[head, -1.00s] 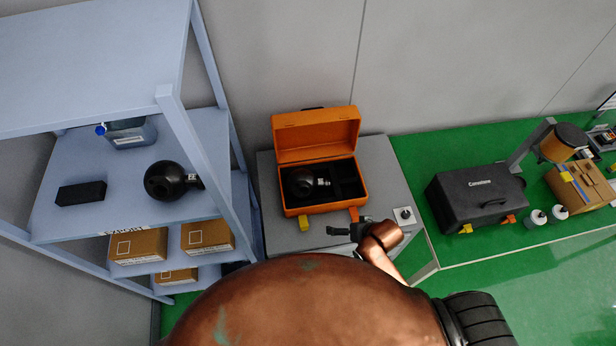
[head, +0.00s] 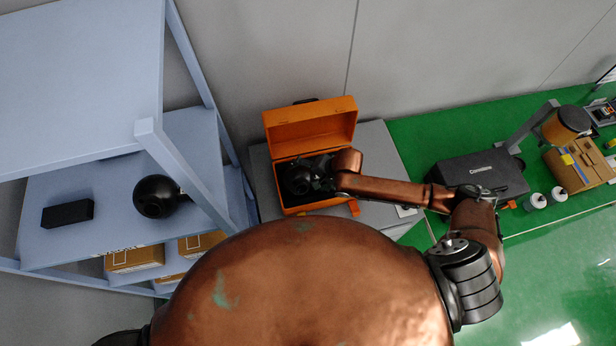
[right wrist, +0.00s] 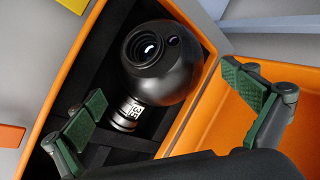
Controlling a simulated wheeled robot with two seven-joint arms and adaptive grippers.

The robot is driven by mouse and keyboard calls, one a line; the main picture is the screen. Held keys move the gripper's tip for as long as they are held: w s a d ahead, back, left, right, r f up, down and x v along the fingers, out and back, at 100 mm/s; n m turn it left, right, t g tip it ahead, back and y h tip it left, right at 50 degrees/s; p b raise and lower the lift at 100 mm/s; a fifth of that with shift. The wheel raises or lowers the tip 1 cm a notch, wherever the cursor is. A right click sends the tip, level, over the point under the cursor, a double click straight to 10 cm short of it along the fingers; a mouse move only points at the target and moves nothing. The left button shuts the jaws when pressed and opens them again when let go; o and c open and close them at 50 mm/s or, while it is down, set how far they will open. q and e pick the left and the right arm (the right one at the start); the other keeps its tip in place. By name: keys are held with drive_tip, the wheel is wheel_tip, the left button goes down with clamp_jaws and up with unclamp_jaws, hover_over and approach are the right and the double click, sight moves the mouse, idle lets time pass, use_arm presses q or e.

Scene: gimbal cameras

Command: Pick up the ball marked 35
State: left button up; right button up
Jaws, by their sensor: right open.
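The ball marked 35 (right wrist: 165,70) is a glossy black sphere with a lens and a short neck. Its white label reads 35 in the right wrist view. It sits in the black-lined open orange case (head: 310,127) on a grey cabinet; in the head view the ball (head: 298,180) is partly covered by my gripper. My right gripper (right wrist: 168,112) is open, with one green-padded finger on each side of the ball's neck end, and does not hold it. In the head view my right gripper (head: 324,176) is over the case. My left gripper is not in view.
A second black ball (head: 155,196) and a black block (head: 68,213) are on the blue shelf at left, above cardboard boxes (head: 135,259). The raised orange lid stands behind the ball. A dark case (head: 480,170) and white bottles (head: 536,201) are on the green surface at right.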

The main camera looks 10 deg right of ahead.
drive_tip(key=shift+p+x, duration=0.3)
drive_tip(key=shift+x, duration=0.8)
drive_tip(key=x, duration=0.3)
drive_tip(key=shift+w+a+f+p, duration=0.1)
drive_tip(key=shift+a+f+p, duration=0.1)
drive_tip(key=shift+p, duration=0.1)
drive_tip(key=shift+f, duration=0.1)
drive_tip(key=c, duration=1.5)
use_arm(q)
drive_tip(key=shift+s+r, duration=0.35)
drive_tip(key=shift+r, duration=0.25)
use_arm(e)
drive_tip(key=shift+c, duration=0.4)
